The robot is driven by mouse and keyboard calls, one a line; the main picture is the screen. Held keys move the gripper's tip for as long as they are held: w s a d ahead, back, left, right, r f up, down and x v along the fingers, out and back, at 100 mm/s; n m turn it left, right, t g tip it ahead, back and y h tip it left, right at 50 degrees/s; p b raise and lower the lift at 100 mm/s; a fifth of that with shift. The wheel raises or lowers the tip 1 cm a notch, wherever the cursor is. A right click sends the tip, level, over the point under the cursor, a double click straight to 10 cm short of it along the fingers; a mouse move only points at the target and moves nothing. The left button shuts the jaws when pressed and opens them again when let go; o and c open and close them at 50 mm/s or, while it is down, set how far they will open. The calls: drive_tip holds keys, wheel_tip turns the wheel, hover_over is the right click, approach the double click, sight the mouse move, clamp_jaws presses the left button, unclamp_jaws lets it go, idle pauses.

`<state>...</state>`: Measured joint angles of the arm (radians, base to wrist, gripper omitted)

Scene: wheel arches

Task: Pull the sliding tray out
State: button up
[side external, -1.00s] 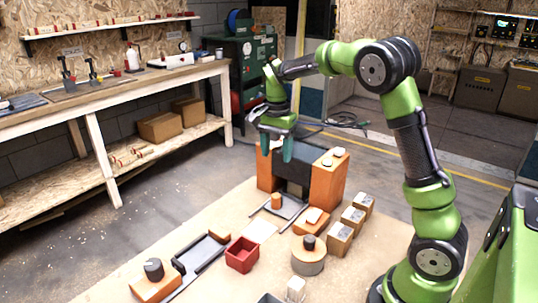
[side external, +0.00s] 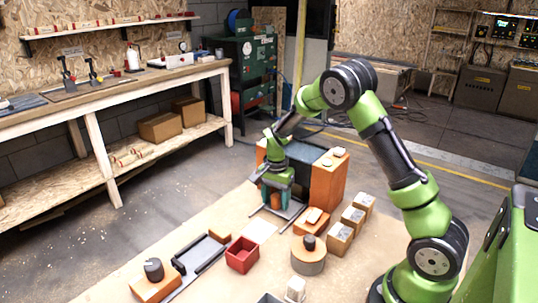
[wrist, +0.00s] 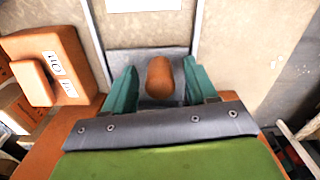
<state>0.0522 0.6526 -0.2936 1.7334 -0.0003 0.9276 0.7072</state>
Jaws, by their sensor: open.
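The sliding tray (side external: 292,211) is a flat grey plate between dark rails at the front of an orange housing (side external: 327,185) with a dark middle. An upright orange knob (side external: 277,201) stands on the tray. My gripper (side external: 276,204) is low over the tray, pointing down, with its green fingers on either side of the knob. In the wrist view the knob (wrist: 160,78) sits between the two open fingers (wrist: 158,88), with a visible gap on each side. The tray's grey surface (wrist: 148,54) shows around it. The housing is partly hidden behind my gripper.
An orange block with a smaller block on top (side external: 311,220) stands right of the tray. Several brown blocks (side external: 340,238), a round drum (side external: 308,262) and a red bin (side external: 242,255) are nearby. A white sheet (side external: 260,229) lies on clear table in front.

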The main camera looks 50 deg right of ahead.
drive_tip(key=shift+f, duration=0.1)
clamp_jaws()
drive_tip(key=a, duration=1.3)
drive_tip(key=shift+a, duration=0.4)
drive_tip(key=shift+c, duration=1.6)
unclamp_jaws()
drive_tip(key=o, duration=0.3)
drive_tip(key=shift+d, duration=0.1)
